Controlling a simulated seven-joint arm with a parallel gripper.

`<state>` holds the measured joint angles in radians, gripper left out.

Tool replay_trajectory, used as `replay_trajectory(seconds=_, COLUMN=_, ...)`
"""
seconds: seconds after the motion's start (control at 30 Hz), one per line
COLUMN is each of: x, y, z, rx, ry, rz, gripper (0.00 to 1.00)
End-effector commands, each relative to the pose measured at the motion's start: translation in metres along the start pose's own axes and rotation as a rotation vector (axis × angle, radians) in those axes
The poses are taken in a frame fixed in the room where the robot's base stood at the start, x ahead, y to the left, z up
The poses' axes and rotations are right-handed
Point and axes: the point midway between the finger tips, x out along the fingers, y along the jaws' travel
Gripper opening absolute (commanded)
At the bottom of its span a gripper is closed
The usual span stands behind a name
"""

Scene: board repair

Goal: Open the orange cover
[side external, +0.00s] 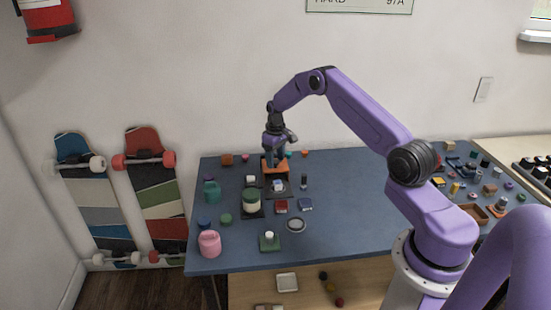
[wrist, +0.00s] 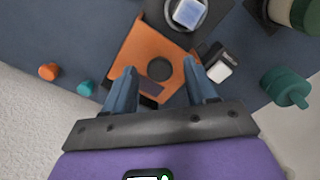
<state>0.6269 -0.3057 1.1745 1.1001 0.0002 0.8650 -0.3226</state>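The orange cover (wrist: 137,47) is a flat panel with a dark round hole, tilted in the wrist view. A dark strip shows along its near edge. In the side external view the orange cover (side external: 285,168) is near the back of the table, partly hidden by my gripper (side external: 276,163). In the wrist view my gripper (wrist: 160,68) has its two blue fingers spread wide, one on each side of the hole, over the cover's near part. Nothing is visibly pinched between them. Whether the fingers touch the cover, I cannot tell.
A blue-topped white cube (wrist: 188,12) sits just beyond the cover. Small orange (wrist: 48,71) and teal (wrist: 85,88) pieces lie left. The table's middle (side external: 350,200) is clear.

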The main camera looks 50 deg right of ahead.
Motion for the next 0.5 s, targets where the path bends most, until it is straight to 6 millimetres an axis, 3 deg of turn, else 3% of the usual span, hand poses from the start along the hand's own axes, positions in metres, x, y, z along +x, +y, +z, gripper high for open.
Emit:
replay_trajectory(seconds=0.27, x=-0.01, y=0.0, z=0.0, rx=0.001, ry=0.001, rz=0.0, gripper=0.57)
replay_trajectory(seconds=0.5, x=-0.055, y=0.001, z=-0.001, rx=0.001, ry=0.003, rz=0.001, gripper=0.57)
